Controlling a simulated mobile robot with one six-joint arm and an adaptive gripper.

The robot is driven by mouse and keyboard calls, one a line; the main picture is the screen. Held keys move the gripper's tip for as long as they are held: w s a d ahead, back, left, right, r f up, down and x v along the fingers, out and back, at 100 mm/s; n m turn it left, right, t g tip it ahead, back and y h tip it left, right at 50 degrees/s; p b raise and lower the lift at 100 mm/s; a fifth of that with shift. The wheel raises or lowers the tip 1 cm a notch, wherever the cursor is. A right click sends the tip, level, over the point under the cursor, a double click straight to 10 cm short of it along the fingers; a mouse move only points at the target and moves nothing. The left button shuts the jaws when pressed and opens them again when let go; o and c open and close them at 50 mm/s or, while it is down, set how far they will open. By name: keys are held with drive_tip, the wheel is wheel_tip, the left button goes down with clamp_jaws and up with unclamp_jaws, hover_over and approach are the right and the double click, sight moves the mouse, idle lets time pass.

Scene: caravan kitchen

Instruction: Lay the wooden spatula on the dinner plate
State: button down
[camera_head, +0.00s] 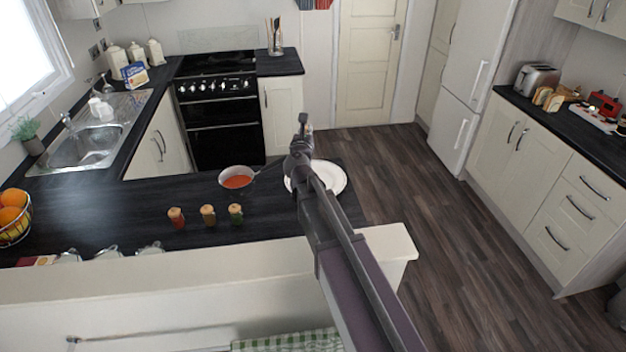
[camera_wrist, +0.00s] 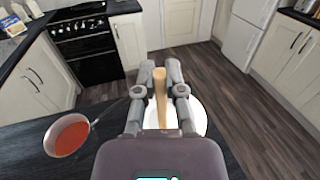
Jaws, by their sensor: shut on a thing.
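The white dinner plate (camera_head: 334,181) lies on the dark counter, near its right end, partly hidden behind my arm. In the wrist view the plate (camera_wrist: 199,117) shows behind and below my fingers. My gripper (camera_wrist: 160,74) is shut on the wooden spatula (camera_wrist: 160,98), whose pale wooden length shows between the two fingers. In the head view my gripper (camera_head: 302,140) appears above the plate's far left side. The spatula is held up, apart from the plate as far as I can tell. Its lower end is hidden by the gripper.
A saucepan of red sauce (camera_head: 237,179) stands left of the plate, its dark handle pointing toward it. Several spice jars (camera_head: 208,214) stand in front. A raised cream ledge (camera_head: 200,270) edges the counter nearest me. A fruit basket (camera_head: 14,222) is far left.

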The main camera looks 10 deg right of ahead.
drive_tip(key=shift+w, duration=0.1)
drive_tip(key=d+f+b+x, duration=0.1)
drive_tip(key=x, duration=1.3)
drive_tip(key=shift+f, duration=0.25)
drive_tip(key=shift+w+d, duration=0.1)
drive_tip(key=shift+w+d+f+b, duration=0.1)
drive_tip(key=shift+w+f+b, duration=0.2)
drive_tip(key=shift+f+b, duration=0.7)
drive_tip(key=shift+w+d+f+b, duration=0.1)
drive_tip(key=shift+w+f+b, duration=0.2)
drive_tip(key=shift+f+b, duration=0.65)
drive_tip(key=c, duration=0.7)
unclamp_jaws()
drive_tip(key=shift+c, duration=0.2)
